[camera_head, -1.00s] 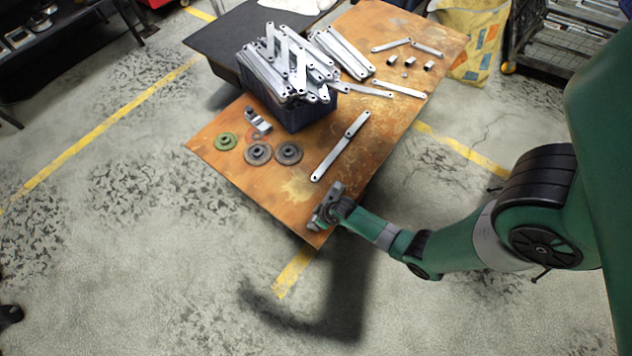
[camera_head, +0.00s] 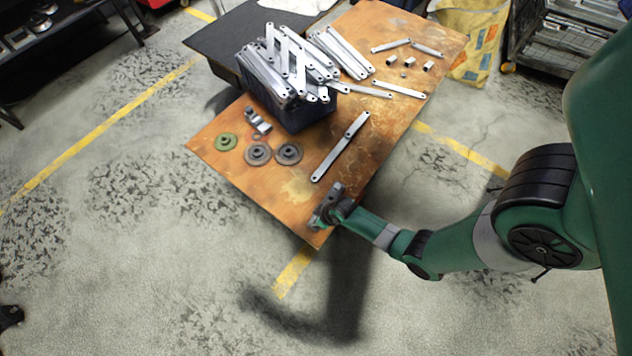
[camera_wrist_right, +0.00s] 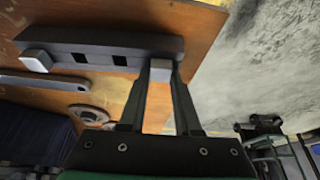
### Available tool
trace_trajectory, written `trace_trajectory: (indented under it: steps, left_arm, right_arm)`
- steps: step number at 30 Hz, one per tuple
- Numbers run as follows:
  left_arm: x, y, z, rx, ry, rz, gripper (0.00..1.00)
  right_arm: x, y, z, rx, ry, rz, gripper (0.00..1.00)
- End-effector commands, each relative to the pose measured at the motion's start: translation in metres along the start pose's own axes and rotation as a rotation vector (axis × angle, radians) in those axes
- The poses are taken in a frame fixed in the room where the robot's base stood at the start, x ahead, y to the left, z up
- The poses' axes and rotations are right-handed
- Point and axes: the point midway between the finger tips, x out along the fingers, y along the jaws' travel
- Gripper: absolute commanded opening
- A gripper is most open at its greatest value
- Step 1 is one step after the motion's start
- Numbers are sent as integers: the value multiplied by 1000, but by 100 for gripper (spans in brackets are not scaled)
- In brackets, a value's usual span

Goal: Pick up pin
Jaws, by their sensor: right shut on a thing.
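My right gripper (camera_wrist_right: 163,75) is at the near corner of the orange-brown table in the head view (camera_head: 322,216). In the right wrist view its two fingers are shut on a small light-grey pin (camera_wrist_right: 161,66) at one end of a dark grey bar-shaped block (camera_wrist_right: 100,45). The block has dark square holes, and another light piece (camera_wrist_right: 36,61) sits at its other end. I cannot tell whether the pin is still seated in the block. The block also shows beside the gripper in the head view (camera_head: 336,189). My left gripper is not in view.
A dark bin (camera_head: 300,117) heaped with metal bars stands on the table (camera_head: 215,170). A flat link bar (camera_head: 340,148), grey discs (camera_head: 258,154), a green disc (camera_head: 226,141) and small metal parts (camera_head: 428,66) lie around it. Bare floor lies beyond the near edge.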

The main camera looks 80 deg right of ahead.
Motion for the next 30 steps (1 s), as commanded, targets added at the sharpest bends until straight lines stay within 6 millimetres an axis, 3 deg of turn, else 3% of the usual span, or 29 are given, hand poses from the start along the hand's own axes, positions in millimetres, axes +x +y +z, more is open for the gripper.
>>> trace_trajectory:
  steps: [8, 11, 15, 22, 30]
  left_arm:
    - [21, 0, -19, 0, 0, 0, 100]
    - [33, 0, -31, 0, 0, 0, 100]
    - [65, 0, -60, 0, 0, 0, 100]
    - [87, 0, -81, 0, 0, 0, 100]
    - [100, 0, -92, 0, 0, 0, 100]
  right_arm:
    - [-37, 1, -15, 1, 2, 1, 0]
    - [-61, 16, -12, 8, 0, 3, 0]
    - [-110, 41, -11, 12, -1, 4, 0]
    - [-140, 87, 15, 14, -1, 3, 0]
    - [-153, 109, 29, 4, 0, 1, 0]
